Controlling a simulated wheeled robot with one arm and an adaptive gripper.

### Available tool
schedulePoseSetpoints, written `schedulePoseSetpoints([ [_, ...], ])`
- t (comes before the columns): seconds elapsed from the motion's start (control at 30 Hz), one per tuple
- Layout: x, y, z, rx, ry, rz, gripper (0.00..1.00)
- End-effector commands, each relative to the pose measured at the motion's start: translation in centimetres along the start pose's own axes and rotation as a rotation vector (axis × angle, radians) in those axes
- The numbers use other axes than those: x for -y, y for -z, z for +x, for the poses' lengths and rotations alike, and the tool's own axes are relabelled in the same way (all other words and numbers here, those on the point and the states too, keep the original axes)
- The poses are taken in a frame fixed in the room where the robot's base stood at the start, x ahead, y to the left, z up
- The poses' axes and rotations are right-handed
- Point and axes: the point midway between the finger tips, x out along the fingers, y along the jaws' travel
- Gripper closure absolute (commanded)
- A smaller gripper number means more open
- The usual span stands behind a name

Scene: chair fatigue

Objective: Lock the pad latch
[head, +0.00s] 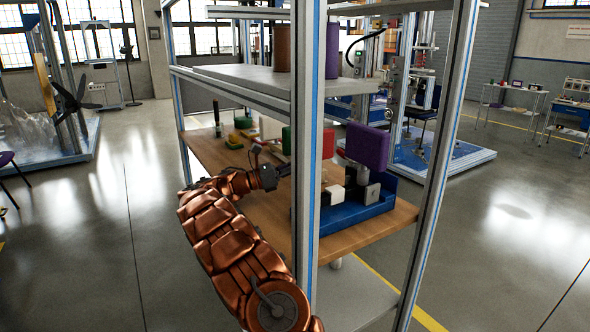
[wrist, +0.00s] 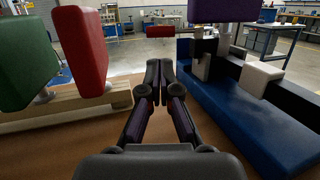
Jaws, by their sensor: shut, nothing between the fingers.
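A purple pad (head: 367,145) stands upright on a blue base (head: 372,210) at the right end of the wooden shelf. In the wrist view the purple pad (wrist: 224,9) is cut off by the top edge, above the blue base (wrist: 225,112). A pale block (wrist: 261,77) sits by a black rail on that base; I cannot tell whether it is the latch. My gripper (wrist: 158,68) is shut and empty, low over the shelf, left of the blue base and apart from it. In the head view its tip is hidden behind the frame post.
A red pad (wrist: 83,44) and a green pad (wrist: 26,58) stand on a pale wooden base left of my gripper. A metal frame post (head: 307,130) crosses the head view. Bare wooden shelf (wrist: 120,92) lies between the two bases.

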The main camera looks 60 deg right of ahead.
Motion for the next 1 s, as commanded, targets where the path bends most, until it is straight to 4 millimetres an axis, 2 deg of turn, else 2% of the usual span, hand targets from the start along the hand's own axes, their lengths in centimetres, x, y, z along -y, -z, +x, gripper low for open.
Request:
schedulePoseSetpoints([
  [0.03,0.1,0.0,1.1,0.001,0.005,0.000,1.00],
  [0.3,0.1,0.1,5.9,-0.001,0.004,0.000,1.00],
  [0.5,0.0,0.1,8.5,-0.001,0.001,0.001,1.00],
  [0.7,0.0,0.1,9.8,-0.001,-0.001,0.000,1.00],
  [1.0,0.0,0.1,10.1,-0.001,-0.001,0.000,1.00],
])
